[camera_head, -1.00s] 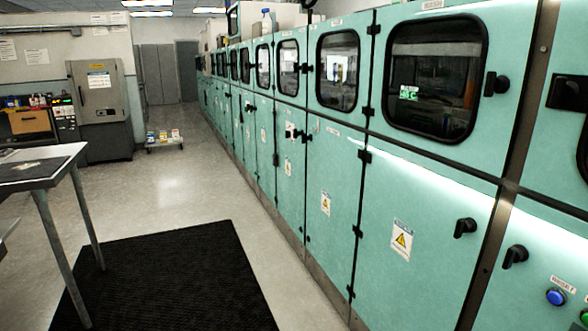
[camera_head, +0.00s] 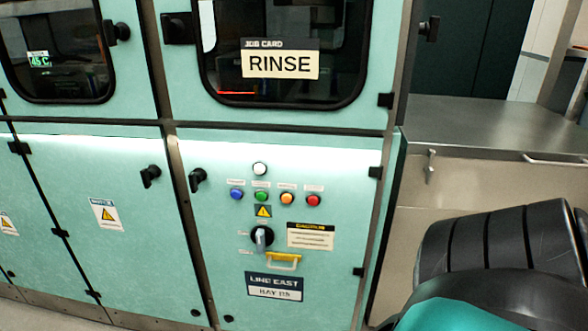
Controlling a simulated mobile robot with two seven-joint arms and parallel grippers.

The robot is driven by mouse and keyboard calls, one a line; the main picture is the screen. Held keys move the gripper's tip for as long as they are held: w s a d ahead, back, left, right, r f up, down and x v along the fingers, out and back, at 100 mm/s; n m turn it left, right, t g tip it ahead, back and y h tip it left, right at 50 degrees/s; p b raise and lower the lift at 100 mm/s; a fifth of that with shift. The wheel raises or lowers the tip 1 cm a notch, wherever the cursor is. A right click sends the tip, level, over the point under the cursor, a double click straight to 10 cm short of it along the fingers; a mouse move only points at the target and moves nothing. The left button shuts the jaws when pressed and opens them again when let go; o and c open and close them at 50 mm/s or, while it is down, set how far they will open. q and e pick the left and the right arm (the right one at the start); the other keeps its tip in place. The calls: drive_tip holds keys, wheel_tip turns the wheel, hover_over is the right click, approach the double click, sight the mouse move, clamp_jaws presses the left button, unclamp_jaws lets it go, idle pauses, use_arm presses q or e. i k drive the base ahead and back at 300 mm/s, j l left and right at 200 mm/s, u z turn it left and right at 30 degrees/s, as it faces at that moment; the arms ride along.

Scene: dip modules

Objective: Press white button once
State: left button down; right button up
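The white button (camera_head: 260,169) is on the teal cabinet panel (camera_head: 340,250), alone above a row of coloured buttons. That row holds a blue button (camera_head: 236,194), a green button (camera_head: 260,196), an orange button (camera_head: 287,198) and a red button (camera_head: 313,200). A dark, ribbed part of my own arm with a teal section fills the lower right, well to the right of the buttons. Neither of my grippers shows in this view.
Below the buttons are a rotary switch (camera_head: 262,238), a yellow handle (camera_head: 284,261) and a label reading LINE EAST (camera_head: 274,286). Above is a window with a RINSE card (camera_head: 280,65). Black latches (camera_head: 197,179) stick out from the doors. A metal counter (camera_head: 470,128) stands right.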

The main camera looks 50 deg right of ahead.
sight(258, 168)
drive_tip(key=k+z, duration=0.1)
drive_tip(key=z, duration=1.45)
drive_tip(key=k+j, duration=0.05)
